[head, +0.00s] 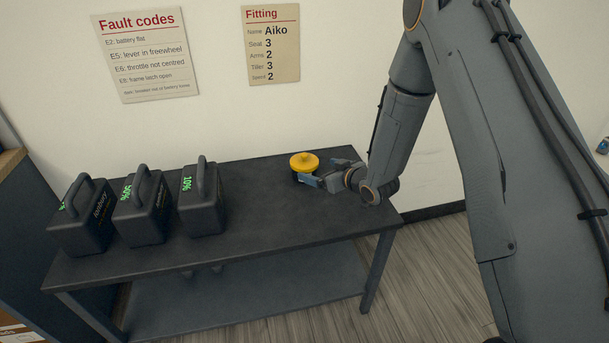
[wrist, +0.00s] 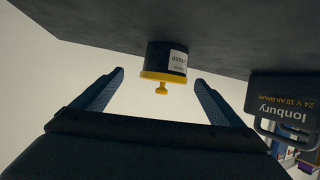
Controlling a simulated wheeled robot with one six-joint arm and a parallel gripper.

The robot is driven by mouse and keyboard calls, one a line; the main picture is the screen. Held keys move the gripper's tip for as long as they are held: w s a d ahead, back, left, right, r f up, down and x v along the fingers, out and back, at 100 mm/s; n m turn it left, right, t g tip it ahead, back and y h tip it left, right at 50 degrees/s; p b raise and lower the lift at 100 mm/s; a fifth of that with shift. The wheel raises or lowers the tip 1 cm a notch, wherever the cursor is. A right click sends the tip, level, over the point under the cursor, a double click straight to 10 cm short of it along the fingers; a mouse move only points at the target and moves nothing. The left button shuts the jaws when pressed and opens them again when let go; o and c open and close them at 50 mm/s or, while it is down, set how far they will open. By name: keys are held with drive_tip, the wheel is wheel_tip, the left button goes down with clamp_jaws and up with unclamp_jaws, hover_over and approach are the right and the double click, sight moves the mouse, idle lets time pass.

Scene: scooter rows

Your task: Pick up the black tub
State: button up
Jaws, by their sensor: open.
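The black tub (head: 299,178) stands upright on the dark table, with a yellow knobbed lid (head: 304,161) on top. In the wrist view, which is upside down, the tub (wrist: 164,57) shows its black side, a white label and the yellow lid. My gripper (head: 325,173) is just right of the tub in the head view and hides part of its side. In the wrist view my gripper (wrist: 160,80) is open, with one finger to each side of the tub. The tub appears ahead of the fingertips, with gaps on both sides; contact is not visible.
Three black battery packs with handles stand on the left of the dark table (head: 270,225): a left one (head: 80,222), a middle one (head: 142,212) and a right one (head: 203,205). The tabletop between them and the tub is clear. A wall with two posters is behind.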

sight(304, 167)
drive_tip(key=shift+w+a+f+y, duration=0.15)
drive_tip(key=shift+a+f+y, duration=0.4)
drive_tip(key=shift+a, duration=0.2)
drive_tip(key=shift+w+a+f, duration=0.15)
drive_tip(key=shift+w+a, duration=0.1)
drive_tip(key=x, duration=0.6)
drive_tip(key=shift+w+f, duration=0.2)
drive_tip(key=shift+w, duration=0.25)
drive_tip(key=c, duration=1.4)
drive_tip(key=shift+c, duration=1.3)
drive_tip(key=shift+r, duration=0.15)
